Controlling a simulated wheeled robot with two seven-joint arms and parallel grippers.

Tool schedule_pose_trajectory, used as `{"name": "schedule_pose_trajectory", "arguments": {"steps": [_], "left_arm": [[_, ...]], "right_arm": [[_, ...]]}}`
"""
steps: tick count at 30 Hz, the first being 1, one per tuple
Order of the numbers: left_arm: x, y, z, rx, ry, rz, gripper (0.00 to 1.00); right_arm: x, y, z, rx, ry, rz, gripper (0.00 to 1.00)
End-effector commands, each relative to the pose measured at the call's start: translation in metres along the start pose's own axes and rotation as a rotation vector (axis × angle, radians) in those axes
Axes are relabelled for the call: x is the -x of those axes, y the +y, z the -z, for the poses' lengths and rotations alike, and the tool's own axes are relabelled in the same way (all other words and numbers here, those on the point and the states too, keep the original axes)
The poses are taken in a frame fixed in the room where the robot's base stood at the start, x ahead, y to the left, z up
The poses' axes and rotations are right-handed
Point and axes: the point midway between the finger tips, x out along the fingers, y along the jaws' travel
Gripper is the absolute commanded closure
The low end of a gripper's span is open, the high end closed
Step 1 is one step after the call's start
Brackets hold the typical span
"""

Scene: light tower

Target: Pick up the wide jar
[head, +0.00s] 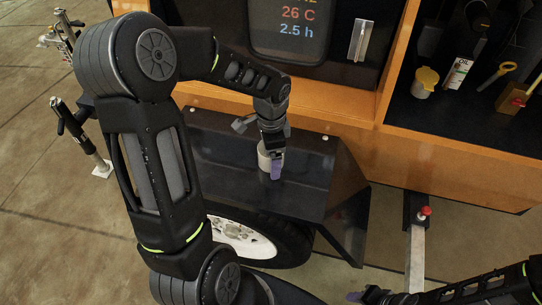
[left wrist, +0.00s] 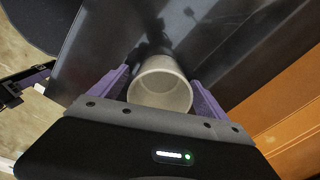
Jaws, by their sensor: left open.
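The wide jar (head: 263,156) is a pale, open-topped cylinder standing on the black fender. The left wrist view looks down at its open mouth; the jar (left wrist: 160,72) looks empty. My left gripper (head: 272,165) points down at the jar, with its purple fingers (left wrist: 163,88) open on either side of it. In the wrist view the left finger is very close to the jar wall; I cannot tell whether it touches. In the head view the gripper hides part of the jar. My right gripper (head: 368,297) shows only partly at the bottom edge, away from the jar.
The black fender (head: 307,170) around the jar is clear. A wheel (head: 240,240) is below it. The orange cabinet stands behind, with a display (head: 290,25) and handle (head: 360,40). Its right shelf holds a yellow-lidded container (head: 425,83), an oil carton (head: 459,73) and other items.

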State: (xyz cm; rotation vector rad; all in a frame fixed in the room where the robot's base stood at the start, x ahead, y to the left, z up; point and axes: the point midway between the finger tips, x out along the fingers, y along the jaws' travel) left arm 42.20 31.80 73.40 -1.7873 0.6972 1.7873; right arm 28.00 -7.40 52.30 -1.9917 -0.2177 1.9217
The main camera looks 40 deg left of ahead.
Motion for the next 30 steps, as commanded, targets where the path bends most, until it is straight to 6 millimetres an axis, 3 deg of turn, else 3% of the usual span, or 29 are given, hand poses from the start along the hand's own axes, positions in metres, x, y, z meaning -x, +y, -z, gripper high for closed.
{"name": "schedule_pose_trajectory", "arguments": {"steps": [5, 25, 30], "left_arm": [[0.0002, -0.0001, 0.0001, 0.0, 0.0, 0.0, 0.21], [0.0001, 0.0, 0.0, 0.0, 0.0, 0.0, 0.76], [0.0002, 0.0, 0.0001, 0.0, 0.0, 0.0, 0.78]], "right_arm": [[0.0, 0.0, 0.0, 0.0, 0.0, 0.0, 0.64], [0.0, 0.0, 0.0, 0.0, 0.0, 0.0, 0.64], [0.0, 0.0, 0.0, 0.0, 0.0, 0.0, 0.64]]}}
